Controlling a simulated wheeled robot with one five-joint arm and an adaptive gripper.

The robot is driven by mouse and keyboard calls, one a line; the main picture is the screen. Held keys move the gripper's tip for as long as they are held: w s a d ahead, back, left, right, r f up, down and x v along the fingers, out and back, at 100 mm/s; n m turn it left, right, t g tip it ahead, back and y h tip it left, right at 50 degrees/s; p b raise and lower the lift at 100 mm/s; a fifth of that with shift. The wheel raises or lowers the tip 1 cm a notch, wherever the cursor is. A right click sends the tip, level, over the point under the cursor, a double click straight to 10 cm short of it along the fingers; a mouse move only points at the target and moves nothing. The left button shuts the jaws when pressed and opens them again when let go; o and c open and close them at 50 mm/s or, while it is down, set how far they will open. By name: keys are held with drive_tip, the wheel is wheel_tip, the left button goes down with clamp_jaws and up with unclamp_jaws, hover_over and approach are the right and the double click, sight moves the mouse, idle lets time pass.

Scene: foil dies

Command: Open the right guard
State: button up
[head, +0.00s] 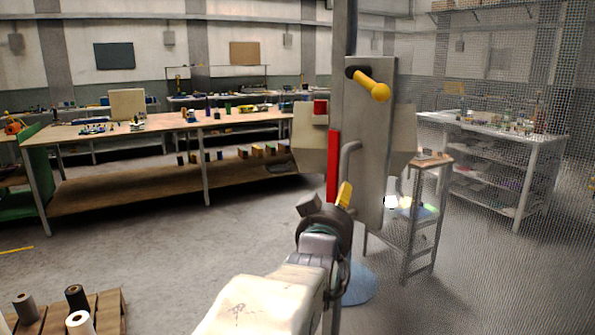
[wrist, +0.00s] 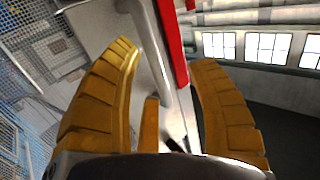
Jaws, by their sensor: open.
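The right guard appears as a see-through mesh panel (head: 500,190) at the right of the head view, beside a grey upright plate (head: 370,130). A grey bent handle (head: 346,165) stands next to a red strip (head: 333,165) on the plate's left side. My gripper (head: 328,198) is just below the handle in the head view. In the wrist view its yellow fingers (wrist: 160,95) are spread and empty. The grey handle (wrist: 150,45) and red strip (wrist: 173,40) show in the gap between them. I cannot tell whether either finger touches the handle.
A yellow-knobbed lever (head: 372,86) sticks out from the plate's upper part. A small metal stand (head: 420,220) is behind it. A long workbench (head: 170,130) lies at the back left, and a pallet with rolls (head: 105,305) at the front left. The left floor is mostly clear.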

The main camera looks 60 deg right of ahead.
drive_tip(key=shift+g, duration=0.3)
drive_tip(key=shift+d+r+p, duration=0.2)
drive_tip(key=shift+d, duration=1.1)
drive_tip(key=shift+d+r+p, duration=0.2)
drive_tip(key=shift+d+r, duration=0.05)
drive_tip(key=shift+d, duration=1)
drive_tip(key=shift+d+r+p, duration=0.2)
drive_tip(key=shift+d, duration=1.1)
drive_tip(key=shift+o, duration=0.3)
clamp_jaws()
